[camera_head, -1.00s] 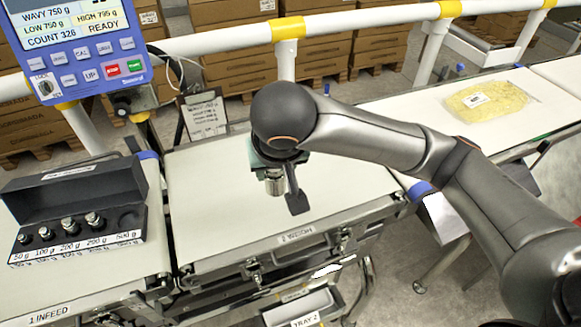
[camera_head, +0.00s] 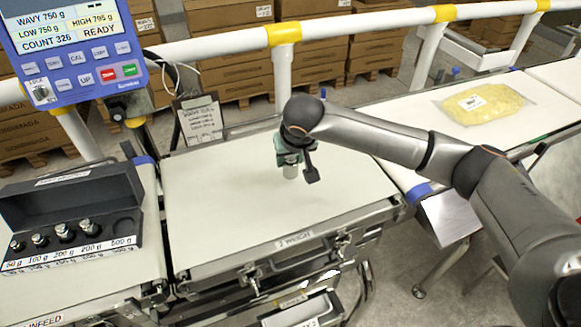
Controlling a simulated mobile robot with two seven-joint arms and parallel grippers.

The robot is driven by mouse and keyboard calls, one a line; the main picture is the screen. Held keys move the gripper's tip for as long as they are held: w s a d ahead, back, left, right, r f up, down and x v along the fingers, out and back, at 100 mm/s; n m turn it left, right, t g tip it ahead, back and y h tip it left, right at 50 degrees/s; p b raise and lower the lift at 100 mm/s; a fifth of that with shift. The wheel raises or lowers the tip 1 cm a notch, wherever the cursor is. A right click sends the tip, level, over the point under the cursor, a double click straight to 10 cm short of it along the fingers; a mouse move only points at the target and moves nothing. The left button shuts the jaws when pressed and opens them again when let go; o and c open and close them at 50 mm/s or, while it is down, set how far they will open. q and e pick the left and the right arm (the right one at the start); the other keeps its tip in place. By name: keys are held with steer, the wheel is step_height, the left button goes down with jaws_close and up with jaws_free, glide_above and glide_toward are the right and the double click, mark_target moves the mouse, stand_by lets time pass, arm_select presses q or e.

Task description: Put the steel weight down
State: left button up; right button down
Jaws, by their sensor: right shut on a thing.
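My right gripper (camera_head: 291,158) is over the middle of the white weigh belt (camera_head: 220,215), marked 2 WEIGH. It is shut on the steel weight (camera_head: 290,172), a small shiny cylinder that shows below the fingers. The weight is upright; I cannot tell whether its base touches the belt. The upper part of the weight is hidden by the gripper. My left gripper is not in view.
A black weight case (camera_head: 75,195) with several smaller weights stands open on the infeed belt at left. The blue display unit (camera_head: 75,50) reads READY. A yellow bag (camera_head: 482,103) lies on the belt at right. A white rail (camera_head: 360,22) runs behind. The weigh belt is otherwise clear.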

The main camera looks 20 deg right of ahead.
mark_target(292, 164)
steer(key=shift+f, duration=1.4)
steer(key=shift+f, duration=0.1)
steer(key=shift+c, duration=1.9)
jaws_free()
steer(key=shift+f, duration=0.1)
steer(key=v, duration=1.2)
steer(key=shift+p, duration=0.45)
